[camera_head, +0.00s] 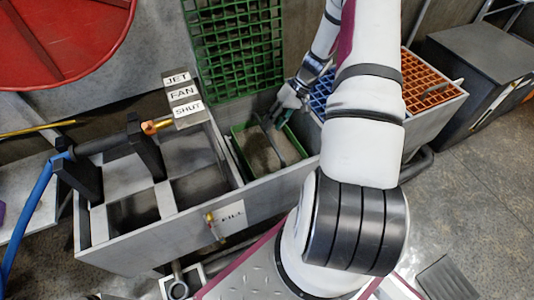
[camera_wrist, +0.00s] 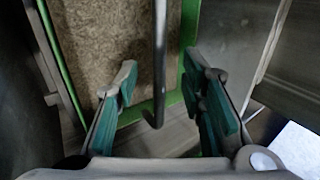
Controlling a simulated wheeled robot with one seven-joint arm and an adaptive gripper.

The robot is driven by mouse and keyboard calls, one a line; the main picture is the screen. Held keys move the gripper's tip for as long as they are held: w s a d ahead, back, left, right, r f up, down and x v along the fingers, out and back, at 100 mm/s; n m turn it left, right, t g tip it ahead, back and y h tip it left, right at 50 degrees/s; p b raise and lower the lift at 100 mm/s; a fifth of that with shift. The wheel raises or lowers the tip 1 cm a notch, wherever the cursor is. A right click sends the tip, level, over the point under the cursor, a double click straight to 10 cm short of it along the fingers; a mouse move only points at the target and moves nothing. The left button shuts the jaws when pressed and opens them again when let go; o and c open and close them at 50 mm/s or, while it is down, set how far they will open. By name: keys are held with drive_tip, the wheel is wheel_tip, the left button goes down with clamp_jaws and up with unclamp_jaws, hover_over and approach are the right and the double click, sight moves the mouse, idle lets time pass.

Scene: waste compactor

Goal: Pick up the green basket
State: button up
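The green basket (camera_head: 238,133) sits in a bay of the grey machine in the head view, with grey-brown matter inside. Its green rim (camera_wrist: 190,45) also shows in the wrist view. A dark handle (camera_head: 268,140) arches over the basket, and it shows as a dark bar (camera_wrist: 159,60) in the wrist view. My gripper (camera_head: 278,112) is at the basket's far right end. In the wrist view my gripper (camera_wrist: 165,100) is open, with its green-padded fingers on either side of the handle's end and apart from it.
A green grid (camera_head: 235,45) stands upright behind the basket. A blue grid (camera_head: 321,92) and an orange grid (camera_head: 425,85) lie to the right. Bay walls close in around the basket. Levers and a labelled panel (camera_head: 183,98) stand to the left.

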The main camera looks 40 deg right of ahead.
sight(268, 134)
drive_tip(key=shift+s+b+x, duration=0.1)
drive_tip(key=shift+b+x, duration=0.5)
drive_tip(key=shift+x, duration=0.7)
drive_tip(key=shift+s+b+x, duration=0.15)
drive_tip(key=shift+b+x, duration=0.4)
drive_tip(key=shift+x, duration=0.8)
clamp_jaws()
